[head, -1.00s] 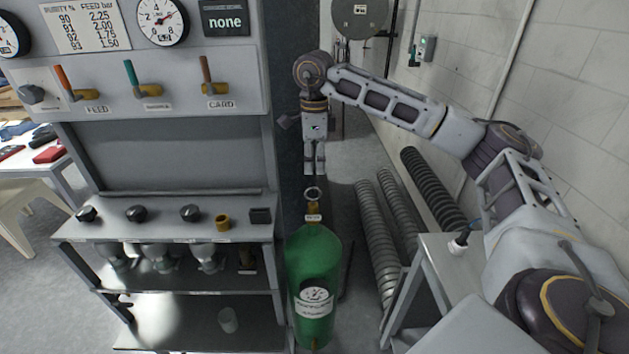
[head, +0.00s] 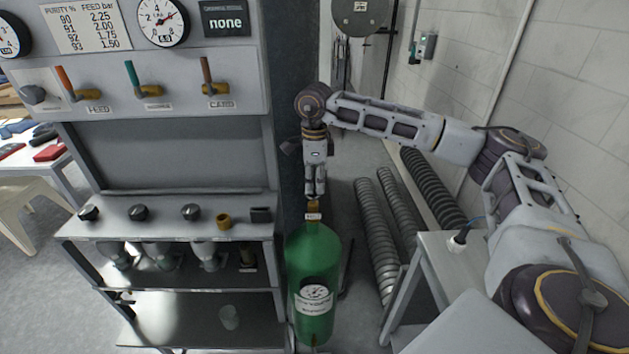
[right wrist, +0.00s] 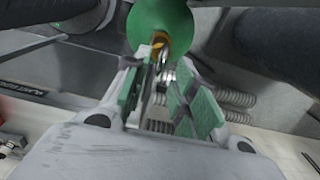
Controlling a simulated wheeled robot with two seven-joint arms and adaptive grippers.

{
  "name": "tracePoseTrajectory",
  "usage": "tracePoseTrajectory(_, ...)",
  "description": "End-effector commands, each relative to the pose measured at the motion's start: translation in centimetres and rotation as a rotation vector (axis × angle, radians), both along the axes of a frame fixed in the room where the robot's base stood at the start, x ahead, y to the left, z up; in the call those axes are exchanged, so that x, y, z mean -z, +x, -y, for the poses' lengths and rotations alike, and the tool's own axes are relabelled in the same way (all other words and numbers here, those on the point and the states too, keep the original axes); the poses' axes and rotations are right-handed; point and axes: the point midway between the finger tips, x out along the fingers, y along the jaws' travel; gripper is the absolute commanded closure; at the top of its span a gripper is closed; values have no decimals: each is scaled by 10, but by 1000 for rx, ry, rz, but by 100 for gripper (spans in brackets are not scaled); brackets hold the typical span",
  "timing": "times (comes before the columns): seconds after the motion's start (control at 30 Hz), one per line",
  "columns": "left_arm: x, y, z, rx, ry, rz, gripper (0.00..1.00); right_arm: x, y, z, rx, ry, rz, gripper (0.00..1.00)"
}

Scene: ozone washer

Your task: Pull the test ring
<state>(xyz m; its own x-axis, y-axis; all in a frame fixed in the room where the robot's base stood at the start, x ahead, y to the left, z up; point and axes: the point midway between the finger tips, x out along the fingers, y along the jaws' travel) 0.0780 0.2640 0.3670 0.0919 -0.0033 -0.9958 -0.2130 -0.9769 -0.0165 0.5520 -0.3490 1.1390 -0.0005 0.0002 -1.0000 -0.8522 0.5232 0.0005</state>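The green cylinder (head: 314,250) stands upright on the floor beside the rack, with a brass valve (head: 313,207) and a small white tag on top. My right gripper (head: 314,194) points down right above the valve, where its fingers hide the metal test ring in the head view. In the right wrist view, the ring (right wrist: 168,75) shows partly between the green-padded fingers of my right gripper (right wrist: 166,92), in front of the brass neck. A gap shows between the pads, so the gripper looks open. I cannot tell whether a pad touches the ring. My left gripper is out of view.
A grey rack (head: 165,215) with knobs, levers and gauges stands close on the left. Ribbed grey hoses (head: 378,235) and a small table (head: 447,250) stand to the right.

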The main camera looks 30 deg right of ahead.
Motion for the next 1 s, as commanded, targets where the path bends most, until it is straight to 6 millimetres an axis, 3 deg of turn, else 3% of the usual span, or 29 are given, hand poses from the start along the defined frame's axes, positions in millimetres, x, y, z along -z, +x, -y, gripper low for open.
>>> tracePoseTrajectory(0.2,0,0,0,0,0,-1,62,0,0,0,0,0,0,100)
tracePoseTrajectory(0.57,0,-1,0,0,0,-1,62,-1,0,0,0,0,0,100)
tracePoseTrajectory(1.0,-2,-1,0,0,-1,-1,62,-20,1,0,0,1,3,100)
